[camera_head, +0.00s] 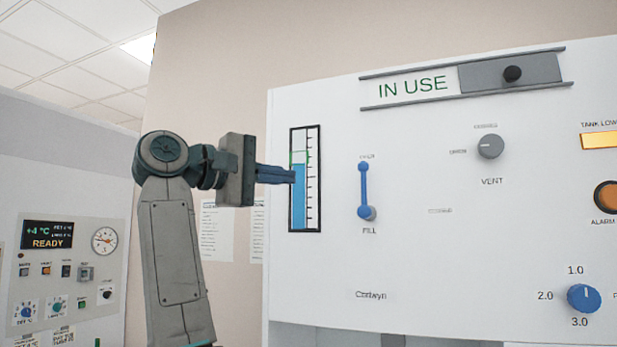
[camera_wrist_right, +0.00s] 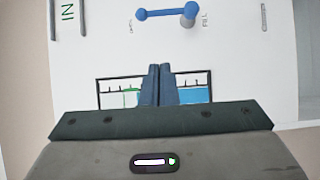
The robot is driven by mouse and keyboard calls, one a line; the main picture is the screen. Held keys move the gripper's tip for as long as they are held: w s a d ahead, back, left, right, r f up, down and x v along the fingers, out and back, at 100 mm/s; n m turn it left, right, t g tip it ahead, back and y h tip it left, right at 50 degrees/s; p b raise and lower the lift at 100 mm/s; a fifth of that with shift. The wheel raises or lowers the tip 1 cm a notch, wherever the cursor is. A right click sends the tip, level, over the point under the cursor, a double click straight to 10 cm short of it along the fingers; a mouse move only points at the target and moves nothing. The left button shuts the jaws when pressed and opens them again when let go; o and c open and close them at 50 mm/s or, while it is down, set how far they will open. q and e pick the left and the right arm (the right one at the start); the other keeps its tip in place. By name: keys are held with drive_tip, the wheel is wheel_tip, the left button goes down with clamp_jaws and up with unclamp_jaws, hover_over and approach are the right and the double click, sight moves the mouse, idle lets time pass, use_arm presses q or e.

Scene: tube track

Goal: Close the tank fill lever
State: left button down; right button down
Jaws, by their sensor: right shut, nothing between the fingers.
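The fill lever (camera_head: 364,190) is a blue bar on the white panel (camera_head: 330,270). It points straight up from its pivot above the word FILL, its upper end just under a small label too blurred to read surely. It also shows at the top of the right wrist view (camera_wrist_right: 165,13), lying sideways there. My right gripper (camera_head: 293,176) is shut and empty, its fingertips in front of the tank level gauge (camera_head: 306,215), left of the lever and apart from it. In the right wrist view, the closed fingers (camera_wrist_right: 158,70) point toward the panel. My left gripper is not in view.
The gauge's blue column stands well up the scale, near a green mark. Right of the lever are the VENT knob (camera_head: 490,146), a blue dial (camera_head: 583,298) and an orange alarm button (camera_head: 607,196). An IN USE slider (camera_head: 512,74) is above. Another control panel (camera_head: 65,265) stands at left.

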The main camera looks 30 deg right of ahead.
drive_tip(key=p, duration=0.3)
approach(364, 188)
drive_tip(key=w+d+r, duration=0.2)
drive_tip(key=w+d, duration=0.1)
drive_tip(key=w, duration=0.2)
drive_tip(key=s+d+p, duration=0.2)
drive_tip(key=d, duration=0.1)
drive_tip(key=shift+s+d+f, duration=0.15)
drive_tip(key=shift+s+f, duration=0.1)
drive_tip(key=shift+f, duration=0.15)
drive_tip(key=shift+d, duration=0.1)
